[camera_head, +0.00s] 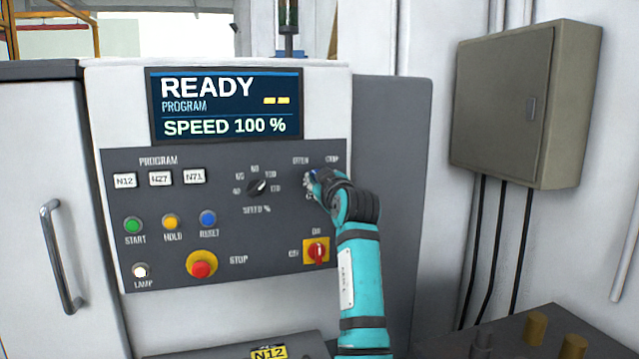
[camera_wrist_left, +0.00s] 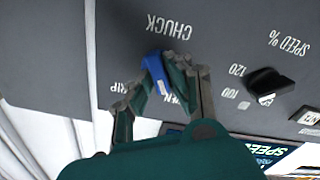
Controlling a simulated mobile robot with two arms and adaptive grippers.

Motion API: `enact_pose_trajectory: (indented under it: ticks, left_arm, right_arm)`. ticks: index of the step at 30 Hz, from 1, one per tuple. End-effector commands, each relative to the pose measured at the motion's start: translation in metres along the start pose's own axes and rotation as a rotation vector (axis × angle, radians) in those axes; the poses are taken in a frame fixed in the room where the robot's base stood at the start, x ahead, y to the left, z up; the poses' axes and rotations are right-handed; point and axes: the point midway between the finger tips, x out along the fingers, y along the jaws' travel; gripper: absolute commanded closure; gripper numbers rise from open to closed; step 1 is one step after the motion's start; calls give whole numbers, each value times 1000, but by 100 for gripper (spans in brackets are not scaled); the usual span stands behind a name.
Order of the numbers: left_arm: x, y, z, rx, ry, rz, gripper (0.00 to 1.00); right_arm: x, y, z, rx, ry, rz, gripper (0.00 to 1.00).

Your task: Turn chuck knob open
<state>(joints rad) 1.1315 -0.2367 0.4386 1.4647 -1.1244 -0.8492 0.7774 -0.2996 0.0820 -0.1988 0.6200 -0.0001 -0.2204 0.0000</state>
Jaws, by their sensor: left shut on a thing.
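The chuck knob (camera_wrist_left: 156,70) is blue and sits under the CHUCK label in the upside-down left wrist view. Its pale-tipped end points down and slightly right in that picture, toward the partly covered OPEN label (camera_wrist_left: 182,103). The GRIP label (camera_wrist_left: 120,87) is on the other side, partly covered. My left gripper (camera_wrist_left: 160,82) is shut on the knob, with dark teal fingers on both sides of it. In the head view my left gripper (camera_head: 314,186) is at the panel just below the OPEN and GRIP labels and hides most of the knob. My right gripper is not in view.
The black speed knob (camera_head: 257,187) is close by on the left. A red and yellow on/off switch (camera_head: 317,251) is below, beside my forearm. The red stop button (camera_head: 201,267) is lower left. The display (camera_head: 225,105) reads READY. A grey wall box (camera_head: 525,105) hangs at right.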

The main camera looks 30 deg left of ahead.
Motion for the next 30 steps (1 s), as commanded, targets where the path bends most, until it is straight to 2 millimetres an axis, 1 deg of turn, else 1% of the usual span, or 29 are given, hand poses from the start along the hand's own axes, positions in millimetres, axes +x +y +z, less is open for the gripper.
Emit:
enact_pose_trajectory:
  ticks: [9, 10, 15, 24, 26, 30]
  left_arm:
    - [0, 0, 2, -7, -5, -1, 100]
    - [0, 0, 2, -7, -5, 0, 83]
    - [0, 0, 1, -6, -3, 0, 62]
    - [0, 2, -2, -5, 0, 1, 62]
    - [0, 5, -7, -6, 1, 2, 62]
    - [0, 16, -28, -8, 2, 2, 62]
  right_arm:
    - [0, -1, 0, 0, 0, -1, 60]
    - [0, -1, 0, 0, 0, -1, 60]
    - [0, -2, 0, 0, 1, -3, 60]
    - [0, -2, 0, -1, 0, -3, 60]
    - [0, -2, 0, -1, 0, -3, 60]
    - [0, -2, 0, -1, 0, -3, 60]
